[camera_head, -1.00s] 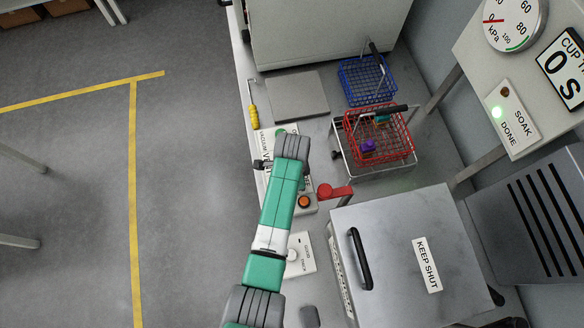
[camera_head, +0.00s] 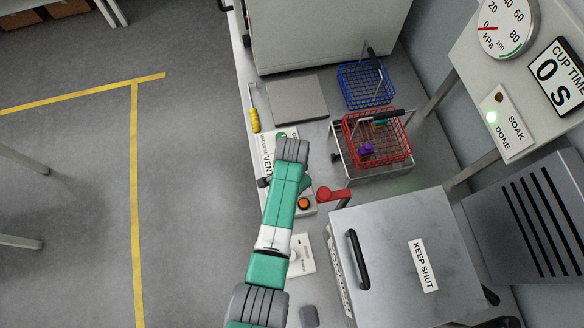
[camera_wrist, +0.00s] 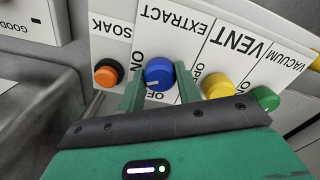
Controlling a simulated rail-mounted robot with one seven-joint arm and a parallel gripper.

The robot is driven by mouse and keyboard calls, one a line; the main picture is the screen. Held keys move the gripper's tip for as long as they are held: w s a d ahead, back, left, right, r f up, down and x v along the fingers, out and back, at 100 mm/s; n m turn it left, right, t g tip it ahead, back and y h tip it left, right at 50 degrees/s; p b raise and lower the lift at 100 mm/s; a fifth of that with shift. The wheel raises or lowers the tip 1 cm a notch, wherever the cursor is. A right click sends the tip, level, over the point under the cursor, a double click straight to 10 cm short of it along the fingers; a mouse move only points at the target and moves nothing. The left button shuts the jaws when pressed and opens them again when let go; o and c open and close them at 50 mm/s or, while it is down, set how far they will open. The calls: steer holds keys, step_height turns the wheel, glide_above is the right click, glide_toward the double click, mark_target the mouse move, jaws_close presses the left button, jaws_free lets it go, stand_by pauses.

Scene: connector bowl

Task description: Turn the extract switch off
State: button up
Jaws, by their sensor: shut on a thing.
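The extract switch is a blue round knob (camera_wrist: 158,75) under the EXTRACT label on a white panel in the wrist view. It bears a short white mark, close to the OFF print; its exact setting is hard to tell. My gripper (camera_wrist: 160,84) is shut on the knob, with one green finger on each side of it. The ON print shows upside down beside the left finger. In the head view my wrist (camera_head: 290,160) covers the knob and fingertips.

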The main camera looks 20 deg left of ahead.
steer(key=n+p, duration=0.1)
steer(key=n, duration=0.5)
steer(key=shift+n, duration=0.3)
steer(key=n+p, duration=0.1)
steer(key=n, duration=0.4)
steer(key=shift+n, duration=0.5)
steer(key=o, duration=1)
steer(key=shift+c, duration=0.2)
step_height(320, 180, up, 8)
steer(key=shift+f+p, duration=0.1)
steer(key=shift+p, duration=0.55)
